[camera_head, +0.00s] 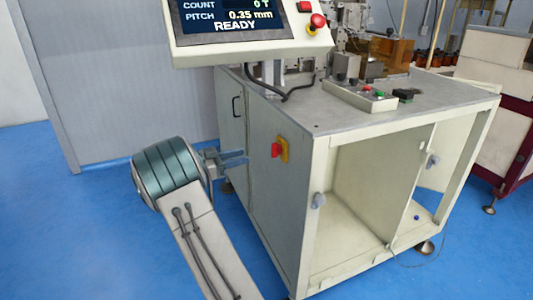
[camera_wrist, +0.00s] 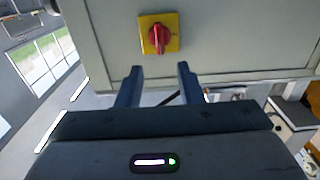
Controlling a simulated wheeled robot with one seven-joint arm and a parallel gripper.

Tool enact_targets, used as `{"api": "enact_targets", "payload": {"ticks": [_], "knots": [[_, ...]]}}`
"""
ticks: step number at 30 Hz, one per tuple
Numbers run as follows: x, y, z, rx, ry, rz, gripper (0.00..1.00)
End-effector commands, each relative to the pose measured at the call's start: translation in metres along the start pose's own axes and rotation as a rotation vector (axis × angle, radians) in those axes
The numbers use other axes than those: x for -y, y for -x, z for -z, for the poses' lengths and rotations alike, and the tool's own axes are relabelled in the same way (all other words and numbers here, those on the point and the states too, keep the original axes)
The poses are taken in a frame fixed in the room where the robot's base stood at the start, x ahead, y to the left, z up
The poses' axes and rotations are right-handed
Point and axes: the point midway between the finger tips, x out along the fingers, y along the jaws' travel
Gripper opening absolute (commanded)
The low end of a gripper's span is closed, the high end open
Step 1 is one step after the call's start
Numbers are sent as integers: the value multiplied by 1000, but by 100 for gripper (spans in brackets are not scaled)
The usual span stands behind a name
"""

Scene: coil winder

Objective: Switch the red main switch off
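The red main switch (camera_head: 277,149) is a red rotary knob on a yellow plate (camera_head: 284,150), on the left side panel of the machine cabinet. In the wrist view the red knob (camera_wrist: 159,38) sits on its yellow plate, with its grip bar pointing along the picture's vertical. My gripper (camera_head: 246,158) is to the left of the switch in the head view, fingers toward the panel. In the wrist view my gripper (camera_wrist: 158,70) is open and empty, its two fingers apart on either side below the knob. The fingers do not appear to touch the switch.
A display panel (camera_head: 240,28) reading READY overhangs the cabinet top, with a red emergency button (camera_head: 318,21). A small button box (camera_head: 360,96) stands on the top. The cabinet front (camera_head: 365,190) is open, with a door swung out at right. Blue floor (camera_head: 100,230) is clear at left.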

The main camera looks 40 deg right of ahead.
Motion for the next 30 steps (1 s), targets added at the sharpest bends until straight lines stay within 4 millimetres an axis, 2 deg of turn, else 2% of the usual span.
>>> {"api": "enact_targets", "payload": {"ticks": [1,6,12,18,27,30], "knots": [[-1,-13,-1,1,1,-4,34],[-1,-50,-1,2,1,-4,34],[-1,-82,-1,2,2,-2,34],[0,-96,-1,2,2,0,34],[0,-98,0,2,2,1,34],[0,-98,0,2,2,1,6]]}}
